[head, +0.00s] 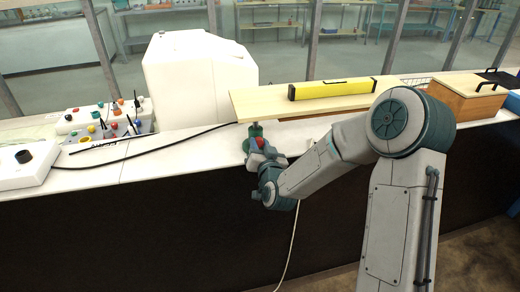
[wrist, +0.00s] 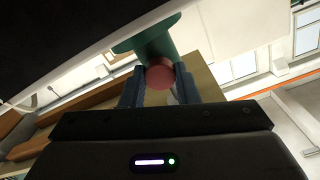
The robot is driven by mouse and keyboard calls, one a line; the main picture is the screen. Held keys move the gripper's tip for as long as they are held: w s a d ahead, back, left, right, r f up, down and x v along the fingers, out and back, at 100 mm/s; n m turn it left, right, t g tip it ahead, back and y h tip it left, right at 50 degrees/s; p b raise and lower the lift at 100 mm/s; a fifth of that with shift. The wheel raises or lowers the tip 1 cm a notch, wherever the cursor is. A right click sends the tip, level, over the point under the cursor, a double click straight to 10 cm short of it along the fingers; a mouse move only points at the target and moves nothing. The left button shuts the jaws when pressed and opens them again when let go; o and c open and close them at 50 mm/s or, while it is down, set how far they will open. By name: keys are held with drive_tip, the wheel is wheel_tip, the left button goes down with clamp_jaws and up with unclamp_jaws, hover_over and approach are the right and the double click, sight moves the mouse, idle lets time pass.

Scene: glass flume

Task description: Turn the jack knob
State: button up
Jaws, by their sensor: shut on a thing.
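The jack is a green body (head: 255,131) under the left end of a wooden board (head: 265,104). Its red knob (head: 260,143) faces me, and my gripper (head: 262,152) is at it. In the wrist view the red knob (wrist: 159,75) sits between the two fingertips of my gripper (wrist: 158,82), which are shut on it. The green jack body (wrist: 152,40) shows just beyond the knob. The base of the jack is partly hidden by my gripper in the head view.
A yellow spirit level (head: 332,89) lies on the board. A white housing (head: 198,75) stands behind left. A tray of coloured tools (head: 105,122), a black cable (head: 170,142) and a white box with a black knob (head: 22,172) are at left. A wooden box (head: 465,98) is at right.

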drive_tip(key=shift+f, duration=0.1)
drive_tip(key=o, duration=1)
drive_tip(key=b+v, duration=0.8)
drive_tip(key=v, duration=0.3)
drive_tip(key=shift+s+d+b, duration=0.1)
drive_tip(key=shift+s+b, duration=0.1)
drive_tip(key=shift+b, duration=0.15)
drive_tip(key=shift+s+b, duration=0.15)
drive_tip(key=shift+b, duration=0.65)
drive_tip(key=b+v, duration=0.2)
drive_tip(key=b, duration=0.2)
drive_tip(key=shift+b, duration=0.35)
